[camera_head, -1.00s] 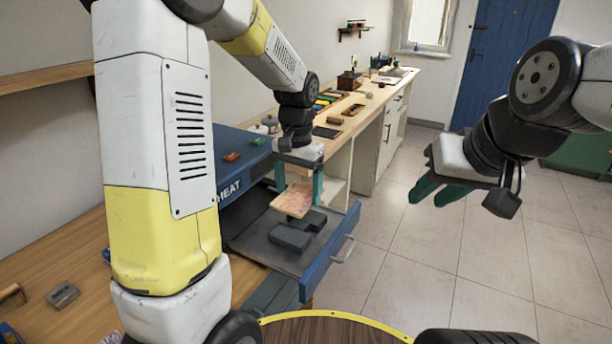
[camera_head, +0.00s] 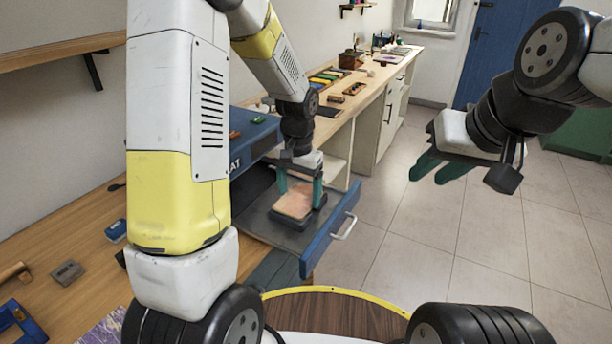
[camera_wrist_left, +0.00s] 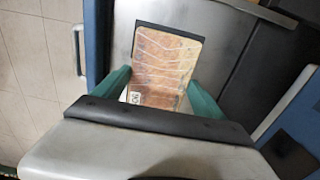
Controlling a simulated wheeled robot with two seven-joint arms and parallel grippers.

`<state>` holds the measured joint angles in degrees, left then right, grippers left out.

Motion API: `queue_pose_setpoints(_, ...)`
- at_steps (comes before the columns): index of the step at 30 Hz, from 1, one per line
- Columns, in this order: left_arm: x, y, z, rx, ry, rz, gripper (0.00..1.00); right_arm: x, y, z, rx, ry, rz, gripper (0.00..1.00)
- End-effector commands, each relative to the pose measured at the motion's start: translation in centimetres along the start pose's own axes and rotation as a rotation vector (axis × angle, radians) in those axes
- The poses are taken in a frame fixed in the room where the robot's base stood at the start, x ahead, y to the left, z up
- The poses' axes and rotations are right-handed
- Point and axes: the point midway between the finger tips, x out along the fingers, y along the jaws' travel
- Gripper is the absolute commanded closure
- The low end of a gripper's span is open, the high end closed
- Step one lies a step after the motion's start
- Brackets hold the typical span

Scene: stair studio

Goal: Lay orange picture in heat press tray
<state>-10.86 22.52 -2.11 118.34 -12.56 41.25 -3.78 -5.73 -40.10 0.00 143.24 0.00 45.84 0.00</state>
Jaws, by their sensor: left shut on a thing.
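The orange picture (camera_head: 295,202) is a flat orange-tan card with pale lines. It lies low over the dark pads in the open heat press tray (camera_head: 262,222); I cannot tell whether it touches them. In the left wrist view the picture (camera_wrist_left: 165,68) sits between the two green fingers, over a dark pad edge, with the grey tray (camera_wrist_left: 220,30) behind. My left gripper (camera_head: 300,193) is shut on the picture at its sides. My right gripper (camera_head: 440,168) hangs empty over the floor at right, its green fingers apart.
The blue heat press body (camera_head: 250,135) stands behind the tray. The tray's front has a metal handle (camera_head: 344,227). A long counter (camera_head: 350,105) with small items runs to the back. The wooden table (camera_head: 75,225) at left holds several small tools. The floor at right is clear.

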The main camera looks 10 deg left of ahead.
Motion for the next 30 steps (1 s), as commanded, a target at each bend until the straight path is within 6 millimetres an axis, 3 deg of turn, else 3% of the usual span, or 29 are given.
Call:
queue_pose_setpoints(29, 0.40, 0.00, 0.02, 0.000, -0.001, 0.000, 0.60, 0.00, 0.00, 0.00, 0.000, 0.000, 0.000, 0.69)
queue_pose_setpoints(30, 0.42, 0.00, 0.02, 0.000, -0.001, 0.000, 0.17, 0.00, 0.00, 0.00, 0.000, 0.000, 0.000, 0.69)
